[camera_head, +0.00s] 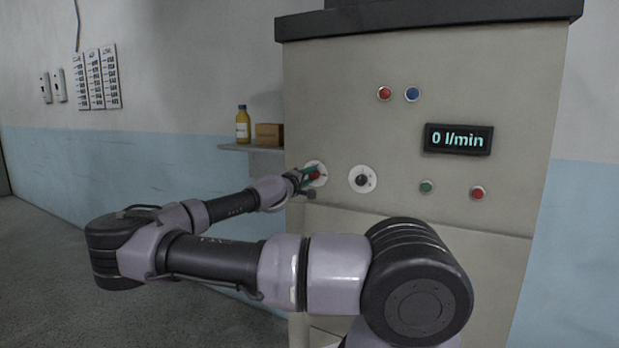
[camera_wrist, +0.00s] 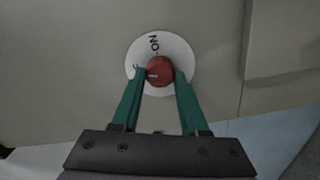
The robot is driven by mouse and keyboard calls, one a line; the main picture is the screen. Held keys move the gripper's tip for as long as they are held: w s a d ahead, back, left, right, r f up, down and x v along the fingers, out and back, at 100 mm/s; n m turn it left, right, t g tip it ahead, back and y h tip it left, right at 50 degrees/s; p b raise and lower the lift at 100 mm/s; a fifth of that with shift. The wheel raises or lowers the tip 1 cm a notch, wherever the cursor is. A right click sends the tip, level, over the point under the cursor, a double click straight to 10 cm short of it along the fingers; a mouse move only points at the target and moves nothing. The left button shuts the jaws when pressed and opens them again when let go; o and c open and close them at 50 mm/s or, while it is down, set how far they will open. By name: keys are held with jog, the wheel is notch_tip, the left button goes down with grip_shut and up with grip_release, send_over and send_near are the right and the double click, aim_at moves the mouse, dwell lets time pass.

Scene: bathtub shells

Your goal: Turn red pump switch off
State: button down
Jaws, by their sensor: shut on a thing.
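The red pump switch (camera_head: 315,175) is a red knob on a round white dial at the left of the beige panel. In the wrist view the red knob (camera_wrist: 160,70) sits in the middle of the white dial (camera_wrist: 178,48), with "ON" printed above it. A pale line on the knob points left in that view; other lettering is partly hidden. My gripper (camera_wrist: 160,75) has two green fingers, one on each side of the knob, shut on it. In the head view the gripper (camera_head: 310,176) reaches the dial from the left.
A black knob on a white dial (camera_head: 362,180) is just right of the red switch. A display (camera_head: 458,139) reads 0 l/min. Red, blue (camera_head: 412,94) and green buttons are on the panel. A shelf (camera_head: 252,148) left of the panel holds a yellow bottle (camera_head: 243,124) and a box (camera_head: 269,135).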

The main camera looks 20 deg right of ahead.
jog(key=shift+f+n, duration=0.1)
jog(key=shift+n, duration=1.6)
jog(key=shift+c, duration=2.1)
grip_release()
jog(key=shift+a, duration=0.1)
jog(key=v, duration=1)
jog(key=shift+s+a, duration=0.3)
